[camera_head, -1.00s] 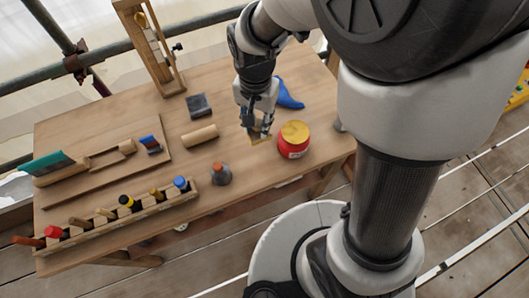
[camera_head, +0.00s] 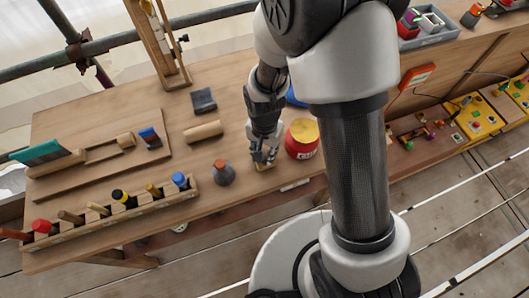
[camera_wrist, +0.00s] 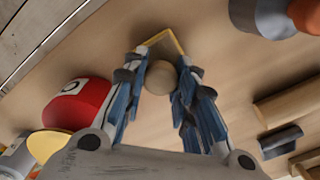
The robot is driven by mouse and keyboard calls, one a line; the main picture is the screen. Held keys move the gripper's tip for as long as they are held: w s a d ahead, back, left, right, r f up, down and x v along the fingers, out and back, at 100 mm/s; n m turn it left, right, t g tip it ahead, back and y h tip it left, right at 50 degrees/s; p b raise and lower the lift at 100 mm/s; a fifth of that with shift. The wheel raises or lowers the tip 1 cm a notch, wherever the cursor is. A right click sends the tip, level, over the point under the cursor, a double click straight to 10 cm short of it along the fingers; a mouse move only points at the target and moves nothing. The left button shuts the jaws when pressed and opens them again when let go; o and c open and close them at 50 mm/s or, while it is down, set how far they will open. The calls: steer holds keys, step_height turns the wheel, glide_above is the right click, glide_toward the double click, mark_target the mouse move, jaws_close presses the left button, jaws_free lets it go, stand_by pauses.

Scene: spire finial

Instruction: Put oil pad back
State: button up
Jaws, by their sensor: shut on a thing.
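My gripper (camera_head: 264,155) is low over the front edge of the workbench, between the red jar and the grey bottle. In the wrist view its fingers (camera_wrist: 160,85) are shut on a round beige knob, which I take to be the oil pad (camera_wrist: 160,77). Past the knob is a yellow-edged corner shape (camera_wrist: 165,40), with darker brown inside it. I cannot tell whether this edging belongs to the pad or lies on the bench. In the head view the fingers hide most of the pad; a little yellow shows below them.
The red jar (camera_head: 302,146) with a yellow lid stands close to the right of my gripper. The grey bottle (camera_head: 222,175) with an orange cap stands to the left. A wooden cylinder (camera_head: 203,131), a dark block (camera_head: 203,100) and a tool rack (camera_head: 110,222) are further left on the bench (camera_head: 190,222).

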mark_target(265, 151)
steer(key=shift+f, duration=0.2)
steer(key=shift+f, duration=0.1)
steer(key=shift+f, duration=0.15)
steer(key=o, duration=0.9)
steer(key=shift+o, duration=0.2)
step_height(265, 151, up, 13)
steer(key=p, duration=0.4)
steer(key=shift+f, duration=0.2)
